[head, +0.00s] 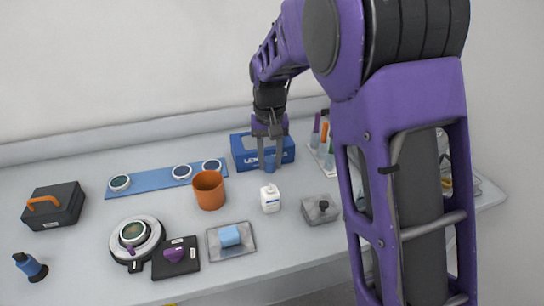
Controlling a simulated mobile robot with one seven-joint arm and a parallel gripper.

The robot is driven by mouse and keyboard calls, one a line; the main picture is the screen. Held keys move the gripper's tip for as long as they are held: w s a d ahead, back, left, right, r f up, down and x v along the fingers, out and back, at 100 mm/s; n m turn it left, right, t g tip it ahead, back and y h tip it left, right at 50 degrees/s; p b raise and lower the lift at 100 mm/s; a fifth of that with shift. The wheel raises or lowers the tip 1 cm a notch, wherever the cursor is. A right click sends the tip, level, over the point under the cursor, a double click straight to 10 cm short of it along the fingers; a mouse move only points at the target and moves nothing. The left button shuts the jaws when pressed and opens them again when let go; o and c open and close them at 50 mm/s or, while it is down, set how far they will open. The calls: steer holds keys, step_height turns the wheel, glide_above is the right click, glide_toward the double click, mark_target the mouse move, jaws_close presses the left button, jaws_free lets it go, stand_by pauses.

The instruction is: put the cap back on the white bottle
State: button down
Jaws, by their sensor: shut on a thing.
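The white bottle (270,202) stands upright on the bench, right of the orange cup, with its narrow white neck bare at the top. My gripper (269,164) is above and slightly behind the bottle, pointing down in front of the blue box. It is shut on a small blue cap (269,166), which shows between the fingertips. The cap is apart from the bottle neck in the picture. Its lower edge is small and hard to make out against the box.
The blue box (246,154) is close behind my gripper. An orange cup (209,190) stands left of the bottle, a grey block with a knob (321,209) to its right. A metal tray (232,241) lies in front. A rack of bottles (321,143) stands back right, partly behind my arm.

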mark_target(270, 184)
steer(key=shift+f+b, duration=1.85)
steer(key=shift+f, duration=1.45)
steer(key=shift+f, duration=0.35)
steer(key=shift+c, duration=2.3)
jaws_free()
steer(key=shift+o, duration=0.3)
steer(key=o, duration=0.4)
